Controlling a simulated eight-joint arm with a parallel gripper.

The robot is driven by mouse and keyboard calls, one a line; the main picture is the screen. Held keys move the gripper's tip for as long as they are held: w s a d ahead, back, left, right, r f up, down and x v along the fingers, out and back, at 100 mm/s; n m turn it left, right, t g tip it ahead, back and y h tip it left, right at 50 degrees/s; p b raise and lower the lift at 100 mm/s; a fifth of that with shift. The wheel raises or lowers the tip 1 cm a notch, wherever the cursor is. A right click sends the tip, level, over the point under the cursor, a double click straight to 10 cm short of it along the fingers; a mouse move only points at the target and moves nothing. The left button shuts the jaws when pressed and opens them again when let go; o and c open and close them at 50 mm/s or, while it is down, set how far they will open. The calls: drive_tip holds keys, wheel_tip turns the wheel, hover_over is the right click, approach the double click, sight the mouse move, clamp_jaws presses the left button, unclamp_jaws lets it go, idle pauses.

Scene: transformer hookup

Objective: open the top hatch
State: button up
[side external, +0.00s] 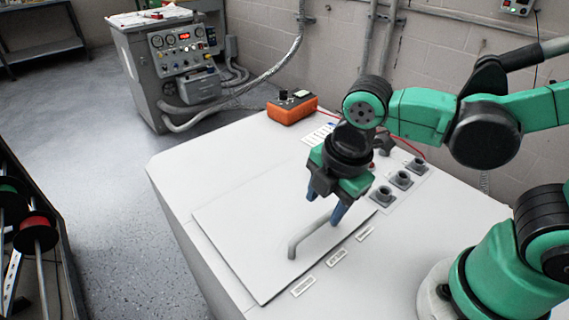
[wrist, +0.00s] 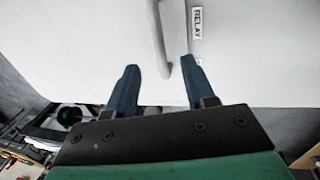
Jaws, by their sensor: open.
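The top hatch (side external: 240,235) is a flat, light grey panel lying flush and closed on the top of the transformer cabinet. A grey bent-rod handle (side external: 305,236) stands up from it. My gripper (side external: 325,203) is over the hatch, pointing down, with its blue fingers apart at the handle's far end. In the wrist view, the handle (wrist: 160,45) runs down the picture between the open fingertips (wrist: 158,66). I see no finger pressed on it. The handle's far end is partly hidden by a finger in the side view.
Several dark bushings (side external: 401,180) stand right of the hatch. Small labels lie along its right edge, including a RELAY label (wrist: 197,22). An orange meter (side external: 291,107) with a red lead sits at the cabinet's back. A spool rack (side external: 35,235) stands at left; the floor between is clear.

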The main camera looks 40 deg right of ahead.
sight(316, 223)
drive_tip(key=shift+w+f, duration=0.25)
drive_tip(key=shift+f, duration=1)
drive_tip(key=shift+w+f, duration=0.25)
drive_tip(key=shift+f, duration=1)
clamp_jaws()
